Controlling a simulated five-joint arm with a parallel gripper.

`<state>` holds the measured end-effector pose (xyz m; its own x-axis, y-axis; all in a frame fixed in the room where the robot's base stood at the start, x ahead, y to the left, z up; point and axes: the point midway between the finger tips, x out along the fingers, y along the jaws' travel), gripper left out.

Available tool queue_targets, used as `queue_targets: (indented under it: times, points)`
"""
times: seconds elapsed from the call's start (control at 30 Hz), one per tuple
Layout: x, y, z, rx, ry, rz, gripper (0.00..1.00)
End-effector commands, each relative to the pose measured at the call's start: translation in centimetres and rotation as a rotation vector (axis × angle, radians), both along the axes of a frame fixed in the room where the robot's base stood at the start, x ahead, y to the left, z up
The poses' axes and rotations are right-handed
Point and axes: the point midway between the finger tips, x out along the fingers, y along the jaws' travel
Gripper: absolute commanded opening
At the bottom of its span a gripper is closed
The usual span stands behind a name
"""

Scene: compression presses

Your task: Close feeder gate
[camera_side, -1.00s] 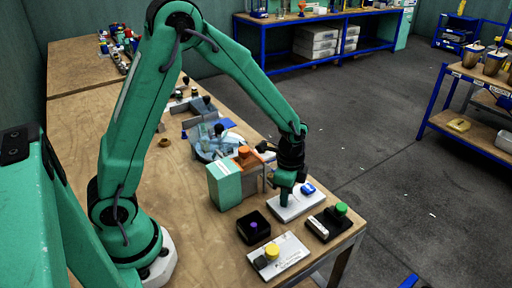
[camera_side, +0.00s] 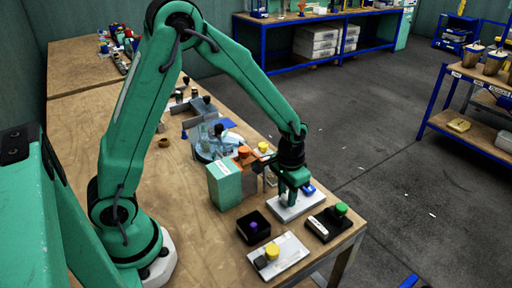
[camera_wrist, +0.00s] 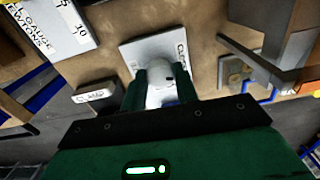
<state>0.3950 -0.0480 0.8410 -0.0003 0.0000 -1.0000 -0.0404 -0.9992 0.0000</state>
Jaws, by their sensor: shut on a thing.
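My gripper (camera_side: 289,198) points down over a pale plate (camera_side: 284,214) near the table's right edge. In the wrist view its two green fingers (camera_wrist: 162,92) are shut around a whitish rounded knob (camera_wrist: 160,94) on that plate. Dark lettering on the plate (camera_wrist: 150,52) seems to start with "CLO"; the rest is unclear. A small blue part (camera_side: 308,188) shows on the plate just right of the fingers. The fingers hide most of the knob in the side view. I cannot tell which part is the feeder gate itself.
A pale green box (camera_side: 224,186) stands left of my gripper. A black block with a green knob (camera_side: 341,209), a black tray with a purple knob (camera_side: 253,226) and a white plate with a yellow knob (camera_side: 272,252) lie close in front. The table edge is near.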

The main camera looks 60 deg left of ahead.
Motion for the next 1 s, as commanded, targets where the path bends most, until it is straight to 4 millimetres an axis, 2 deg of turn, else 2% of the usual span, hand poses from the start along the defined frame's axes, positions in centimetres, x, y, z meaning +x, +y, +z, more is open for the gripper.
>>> queue_targets:
  times: [0.4,1.0]
  points:
    - [0.01,-0.02,0.16,0.0,0.0,0.269,0.07]
    - [0.03,-0.01,0.17,0.0,-0.001,0.32,0.07]
